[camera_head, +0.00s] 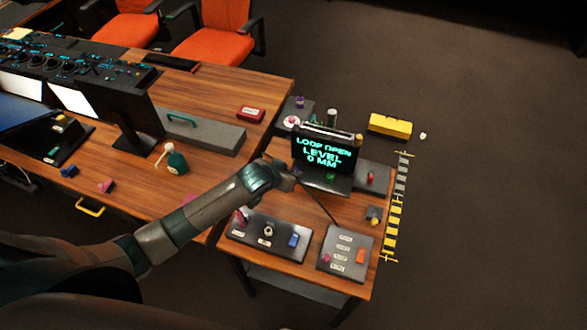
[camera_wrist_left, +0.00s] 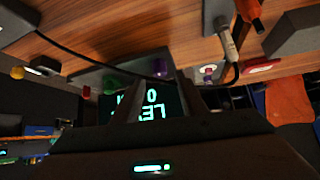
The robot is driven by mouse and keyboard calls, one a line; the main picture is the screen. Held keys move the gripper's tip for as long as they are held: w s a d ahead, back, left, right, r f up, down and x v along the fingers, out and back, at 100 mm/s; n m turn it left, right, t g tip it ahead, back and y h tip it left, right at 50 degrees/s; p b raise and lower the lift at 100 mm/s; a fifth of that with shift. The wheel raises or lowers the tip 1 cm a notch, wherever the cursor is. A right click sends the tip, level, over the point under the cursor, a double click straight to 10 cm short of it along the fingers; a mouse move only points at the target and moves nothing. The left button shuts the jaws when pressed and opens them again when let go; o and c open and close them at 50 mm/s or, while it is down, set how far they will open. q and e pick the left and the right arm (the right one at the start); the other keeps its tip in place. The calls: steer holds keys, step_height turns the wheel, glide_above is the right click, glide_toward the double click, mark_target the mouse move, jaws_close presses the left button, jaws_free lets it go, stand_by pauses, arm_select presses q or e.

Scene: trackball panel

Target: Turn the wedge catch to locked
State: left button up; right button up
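I cannot tell for sure which part is the wedge catch. Candidates are a red piece (camera_head: 371,177) on a grey block right of the screen, a yellow-and-grey fitting (camera_head: 374,216) at the table's right edge, and an orange piece (camera_head: 360,256) on a labelled grey panel (camera_head: 337,262). My left gripper (camera_head: 293,178) is in front of the screen's lower left. In the left wrist view, its two fingers (camera_wrist_left: 158,100) stand apart, with the lit screen (camera_wrist_left: 152,108) showing between them and nothing held. My right gripper is not in view.
The screen (camera_head: 322,150) reads "LOOP OPEN LEVEL 0 MM". A dark panel (camera_head: 256,247) with several controls lies at the front left of the side table. A green bottle (camera_head: 173,160) and a grey block with a green handle (camera_head: 215,136) stand on the desk.

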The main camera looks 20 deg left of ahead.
mark_target(295, 170)
arm_select(q)
steer(key=shift+p+x, duration=0.3)
steer(key=shift+x, duration=1.35)
jaws_close()
